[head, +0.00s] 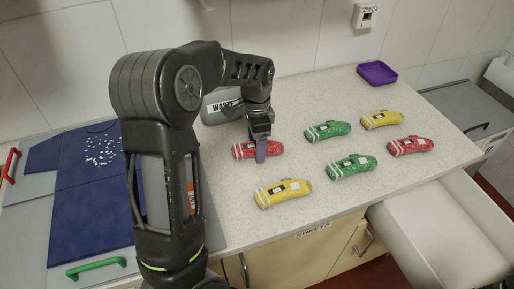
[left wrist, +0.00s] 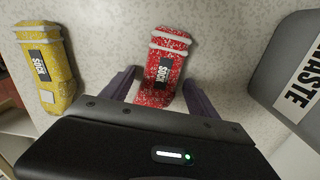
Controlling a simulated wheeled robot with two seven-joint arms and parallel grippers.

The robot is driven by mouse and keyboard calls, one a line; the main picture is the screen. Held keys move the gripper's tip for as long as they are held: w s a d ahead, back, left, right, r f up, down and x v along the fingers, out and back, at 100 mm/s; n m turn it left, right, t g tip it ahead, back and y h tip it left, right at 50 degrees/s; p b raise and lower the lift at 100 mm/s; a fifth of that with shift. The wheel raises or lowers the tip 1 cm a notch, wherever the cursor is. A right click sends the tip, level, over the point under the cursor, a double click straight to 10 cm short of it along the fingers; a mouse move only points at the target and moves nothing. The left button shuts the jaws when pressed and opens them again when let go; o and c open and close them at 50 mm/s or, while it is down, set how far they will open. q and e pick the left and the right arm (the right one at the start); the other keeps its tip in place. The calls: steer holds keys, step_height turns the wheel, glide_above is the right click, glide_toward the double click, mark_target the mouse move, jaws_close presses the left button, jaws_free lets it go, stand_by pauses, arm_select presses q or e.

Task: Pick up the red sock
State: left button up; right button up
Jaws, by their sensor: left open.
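A red sock (head: 243,150) with white stripes and a label reading SOCK lies on the speckled counter, under my left gripper (head: 260,150). In the left wrist view the red sock (left wrist: 168,62) lies between the two purple fingers of my left gripper (left wrist: 158,88), which is open around its near part. I cannot tell whether the fingers touch it. A second red sock (head: 411,147) lies farther right on the counter. My right gripper is not in view.
Two yellow socks (head: 283,193) (head: 381,119) and two green socks (head: 328,131) (head: 351,167) lie on the counter (head: 300,222). A grey bin marked WASTE (left wrist: 285,75) stands beside the left gripper. A purple tray (head: 377,73) is at the back. An open drawer (head: 440,235) juts out front right.

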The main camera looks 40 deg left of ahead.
arm_select(q)
steer(key=shift+c, duration=0.6)
steer(key=c, duration=1.3)
steer(key=shift+r, duration=0.1)
step_height(320, 180, up, 10)
steer(key=shift+f+b, duration=0.1)
steer(key=shift+b, duration=0.5)
